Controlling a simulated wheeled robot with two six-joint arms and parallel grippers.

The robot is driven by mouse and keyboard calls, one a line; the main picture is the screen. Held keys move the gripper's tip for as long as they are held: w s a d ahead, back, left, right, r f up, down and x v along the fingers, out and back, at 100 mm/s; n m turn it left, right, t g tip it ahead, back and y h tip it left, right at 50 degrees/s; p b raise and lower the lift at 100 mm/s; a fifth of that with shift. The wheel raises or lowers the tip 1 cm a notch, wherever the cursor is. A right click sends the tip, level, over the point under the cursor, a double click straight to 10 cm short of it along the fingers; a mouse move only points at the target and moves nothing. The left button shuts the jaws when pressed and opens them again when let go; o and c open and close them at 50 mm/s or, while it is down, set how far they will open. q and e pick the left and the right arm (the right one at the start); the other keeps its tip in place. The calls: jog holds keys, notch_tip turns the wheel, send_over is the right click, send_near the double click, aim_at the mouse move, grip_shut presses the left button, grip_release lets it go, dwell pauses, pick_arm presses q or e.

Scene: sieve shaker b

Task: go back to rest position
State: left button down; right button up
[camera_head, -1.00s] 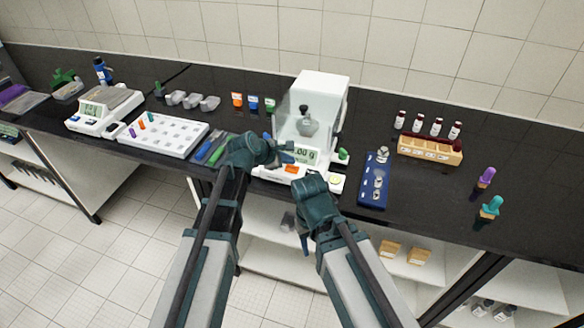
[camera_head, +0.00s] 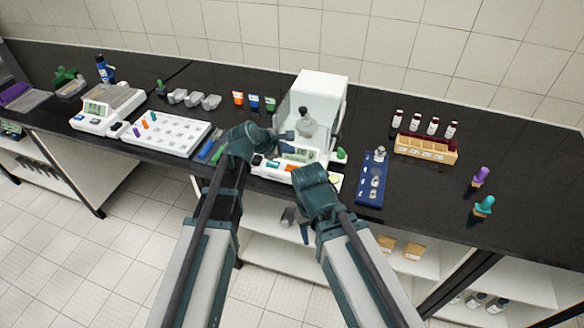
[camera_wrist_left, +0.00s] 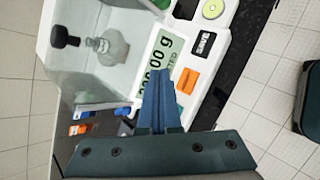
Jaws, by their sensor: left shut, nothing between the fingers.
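My left gripper (camera_head: 287,135) is at the front of the white balance (camera_head: 322,88), with its fingers by the display. In the left wrist view its blue fingers (camera_wrist_left: 158,103) are together with nothing between them, covering part of the balance display (camera_wrist_left: 160,68), which ends in "00 g".
A blue rack (camera_head: 371,182) and a wooden vial rack (camera_head: 427,149) stand right of the balance. A white tray (camera_head: 190,143) and a second balance (camera_head: 106,104) lie to the left. Tiled floor is free in front of the bench.

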dwell(0.3)
pick_arm(q)
jog(key=s+a+f+m+g+y, duration=0.1)
jog(key=s+f+m+g+y, duration=0.1)
jog(key=s+m, duration=0.5)
jog(key=s+a+f+m+g+y, duration=0.2)
jog(key=s+m+y, duration=0.1)
jog(key=s+m, duration=0.5)
jog(key=s+a+f+m+g+y, duration=0.2)
jog(key=s+m, duration=0.5)
jog(key=s, duration=0.4)
jog(key=shift+f+g+y, duration=0.25)
jog(key=shift+g+y, duration=0.05)
jog(key=shift+g, duration=0.3)
dwell(1.7)
